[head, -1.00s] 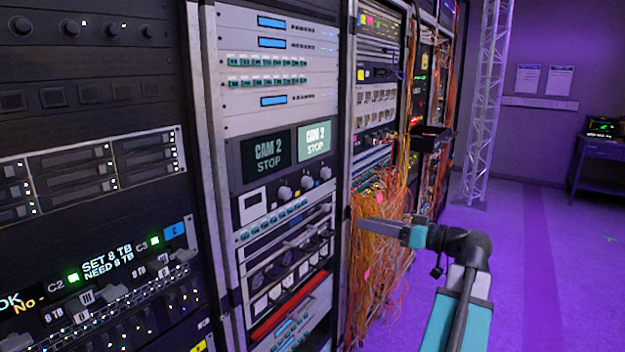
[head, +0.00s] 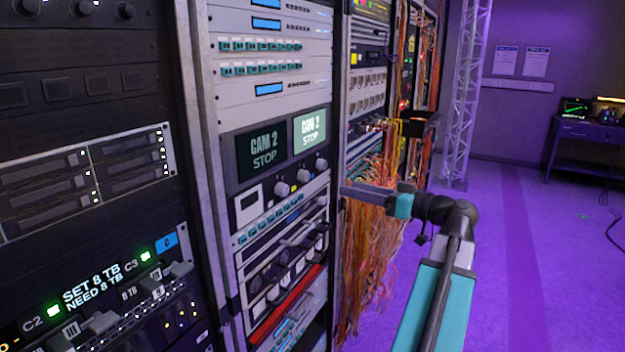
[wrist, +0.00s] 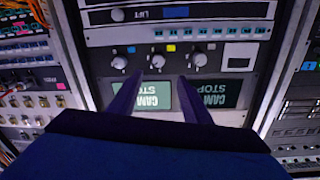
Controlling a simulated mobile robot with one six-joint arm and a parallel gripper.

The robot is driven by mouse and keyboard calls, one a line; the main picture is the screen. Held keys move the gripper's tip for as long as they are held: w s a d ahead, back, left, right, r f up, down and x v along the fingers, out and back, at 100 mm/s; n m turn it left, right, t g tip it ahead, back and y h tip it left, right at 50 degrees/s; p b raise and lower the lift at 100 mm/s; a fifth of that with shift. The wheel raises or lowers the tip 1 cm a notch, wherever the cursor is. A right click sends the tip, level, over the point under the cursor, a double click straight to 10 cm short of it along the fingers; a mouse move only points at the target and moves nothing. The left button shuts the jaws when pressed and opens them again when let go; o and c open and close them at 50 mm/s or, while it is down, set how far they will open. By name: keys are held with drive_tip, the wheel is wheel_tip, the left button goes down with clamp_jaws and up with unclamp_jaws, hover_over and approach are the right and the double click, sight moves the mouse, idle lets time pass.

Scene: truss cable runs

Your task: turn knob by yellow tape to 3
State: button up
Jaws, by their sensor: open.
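The knob panel carries three pale knobs in a row under the CAM 2 STOP screens. In the wrist view, which shows the panel upside down, a small yellow tape (wrist: 171,48) sits beside the middle knob (wrist: 158,60). That knob also shows in the head view (head: 303,176). My gripper (wrist: 160,77) is open and empty, its two fingers pointing at the panel with the middle knob between their lines. In the head view my gripper (head: 345,190) is right of the knobs, apart from them. The knob's dial marks are too small to read.
The left knob (wrist: 119,62) and right knob (wrist: 198,59) in the wrist view flank the middle one closely. Lit screens (head: 309,130) adjoin the knobs. Orange cables (head: 370,240) hang behind my gripper. Open floor (head: 520,270) lies to the right.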

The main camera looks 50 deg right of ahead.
sight(307, 178)
drive_tip(key=shift+w+a+p, duration=0.35)
drive_tip(key=shift+w+a, duration=0.05)
drive_tip(key=shift+w, duration=1.8)
drive_tip(key=shift+w+a+p, duration=0.35)
drive_tip(key=shift+w+a, duration=0.1)
drive_tip(key=shift+w, duration=1.8)
drive_tip(key=shift+w+a+p, duration=0.35)
drive_tip(key=shift+w+a, duration=0.05)
drive_tip(key=shift+w, duration=1.8)
drive_tip(key=shift+c, duration=0.2)
drive_tip(key=c, duration=1)
